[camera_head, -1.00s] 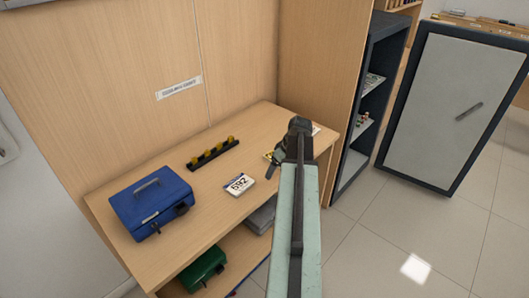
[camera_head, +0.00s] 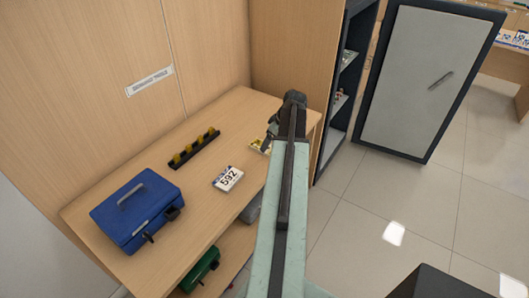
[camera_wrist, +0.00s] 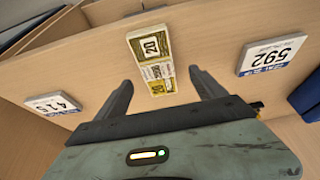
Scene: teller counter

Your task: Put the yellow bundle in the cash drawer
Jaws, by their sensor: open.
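The yellow bundle (camera_wrist: 150,60), a banded stack marked 20, lies on the wooden counter (camera_wrist: 205,35). It shows in the wrist view just ahead of and between my gripper's fingers (camera_wrist: 160,78), which are spread apart and empty. In the head view the bundle (camera_head: 257,145) is partly hidden behind my gripper (camera_head: 293,98) at the counter's right end. I cannot make out a cash drawer for certain. A grey object (camera_head: 251,210) shows partly below the counter top, half hidden by my arm.
A blue cash box (camera_head: 135,208) stands at the counter's left. A 592 card (camera_head: 228,179) and a black rack with yellow knobs (camera_head: 194,149) lie between. A second card (camera_wrist: 53,103) is left of the bundle. A green box (camera_head: 200,270) sits below. A grey safe (camera_head: 420,80) stands right.

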